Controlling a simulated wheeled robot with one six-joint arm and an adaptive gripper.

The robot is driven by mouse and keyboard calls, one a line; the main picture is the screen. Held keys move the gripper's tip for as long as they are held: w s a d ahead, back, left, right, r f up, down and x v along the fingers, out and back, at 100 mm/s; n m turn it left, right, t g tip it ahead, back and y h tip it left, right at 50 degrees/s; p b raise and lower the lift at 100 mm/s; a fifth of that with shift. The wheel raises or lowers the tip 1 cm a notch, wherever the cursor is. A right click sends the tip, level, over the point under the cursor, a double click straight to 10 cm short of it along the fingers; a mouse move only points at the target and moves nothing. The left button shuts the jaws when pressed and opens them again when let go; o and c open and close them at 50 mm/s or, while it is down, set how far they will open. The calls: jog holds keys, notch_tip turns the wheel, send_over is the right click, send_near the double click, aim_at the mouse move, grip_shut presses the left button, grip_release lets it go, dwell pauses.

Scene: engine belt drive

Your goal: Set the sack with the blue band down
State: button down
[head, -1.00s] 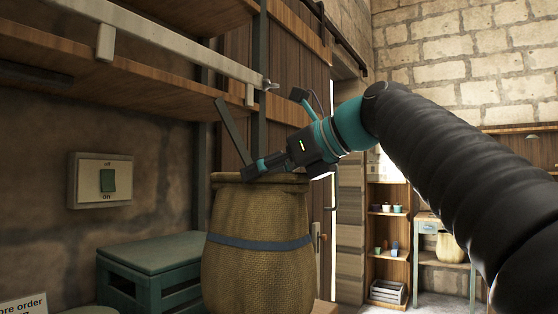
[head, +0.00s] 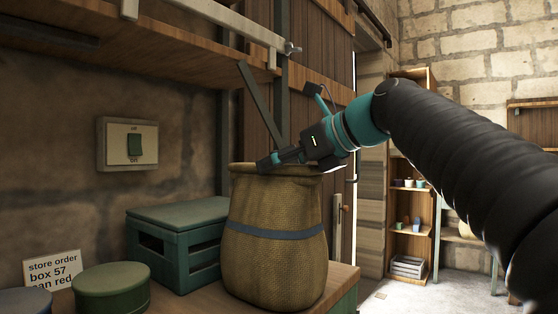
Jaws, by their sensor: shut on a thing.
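The sack with the blue band (head: 274,262) is a brown woven sack with a blue-grey band round its middle. It is upright at the centre of the head view, over the wooden bench top (head: 340,283). Its base appears to be at the bench top, but I cannot tell whether it bears on it. My gripper (head: 268,164) is shut on the sack's rim at the top left. The far side of the sack is hidden.
A green crate (head: 177,240) stands left of the sack. A switch (head: 128,144) is on the wall. A shelf (head: 170,47) hangs above.

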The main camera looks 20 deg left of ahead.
jog(key=shift+s+r, duration=0.15)
jog(key=shift+r, duration=0.1)
jog(key=c, duration=0.7)
grip_release()
jog(key=shift+f, duration=0.3)
jog(key=o, duration=0.4)
jog(key=shift+r, duration=0.1)
jog(key=shift+d+r, duration=0.1)
jog(key=shift+d, duration=0.1)
jog(key=p+v, duration=0.1)
jog(key=v, duration=1)
jog(key=shift+s+d+r, duration=0.1)
jog(key=shift+d, duration=0.15)
